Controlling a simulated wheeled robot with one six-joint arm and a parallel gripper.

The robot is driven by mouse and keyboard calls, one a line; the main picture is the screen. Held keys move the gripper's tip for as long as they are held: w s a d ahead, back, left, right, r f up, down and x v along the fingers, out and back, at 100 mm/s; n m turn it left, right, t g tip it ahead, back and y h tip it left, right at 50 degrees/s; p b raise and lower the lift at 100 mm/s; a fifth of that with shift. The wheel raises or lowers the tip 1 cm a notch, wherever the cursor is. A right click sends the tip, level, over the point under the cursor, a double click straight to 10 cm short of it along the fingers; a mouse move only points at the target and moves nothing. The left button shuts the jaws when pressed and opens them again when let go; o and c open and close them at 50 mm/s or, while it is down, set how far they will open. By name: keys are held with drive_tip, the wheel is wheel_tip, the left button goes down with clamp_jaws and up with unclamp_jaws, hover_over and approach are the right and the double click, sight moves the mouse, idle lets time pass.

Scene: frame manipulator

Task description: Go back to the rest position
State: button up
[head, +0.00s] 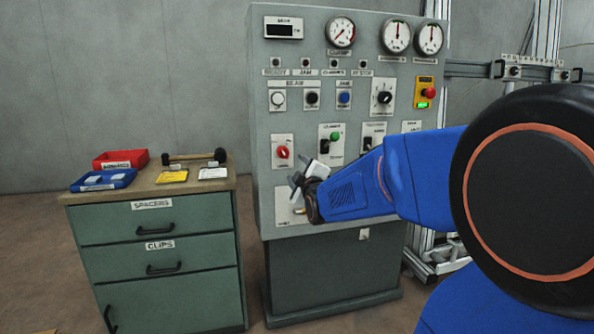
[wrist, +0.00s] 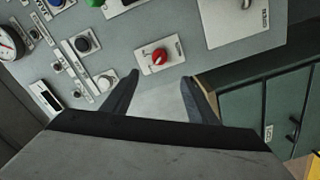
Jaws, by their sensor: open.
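My gripper (head: 300,186) is at the end of my blue arm, in front of the lower left part of the grey control panel (head: 262,120) in the head view. In the wrist view my gripper (wrist: 156,90) shows two dark fingers spread apart with nothing between them. A red rotary knob (wrist: 160,56) on a white plate lies beyond the fingertips, apart from them. The same red knob (head: 283,152) shows just above my gripper in the head view. My gripper hides part of a white plate low on the panel.
A green drawer cabinet (head: 160,228) stands left of the panel. On its top are a red bin (head: 120,159), a blue bin (head: 103,180), a hammer (head: 195,157) and two cards. A metal frame (head: 548,70) stands at the right.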

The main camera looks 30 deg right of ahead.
idle(0.4)
drive_tip(key=s+a+f+m+g+y, duration=0.1)
drive_tip(key=s+a+f+m+g, duration=0.2)
drive_tip(key=s, duration=0.8)
drive_tip(key=s+a+f+m+g+y, duration=0.2)
drive_tip(key=s+a+f+g, duration=0.3)
drive_tip(key=s+a+f, duration=0.3)
drive_tip(key=s+a+f+m+g+y, duration=0.2)
drive_tip(key=s+a+f+m+g, duration=0.2)
drive_tip(key=s, duration=1.2)
wheel_tip(320, 180, down, 4)
drive_tip(key=shift+s+a+r+g, duration=0.2)
drive_tip(key=shift+a+g, duration=0.1)
drive_tip(key=shift+a, duration=0.85)
drive_tip(key=shift+w, duration=0.1)
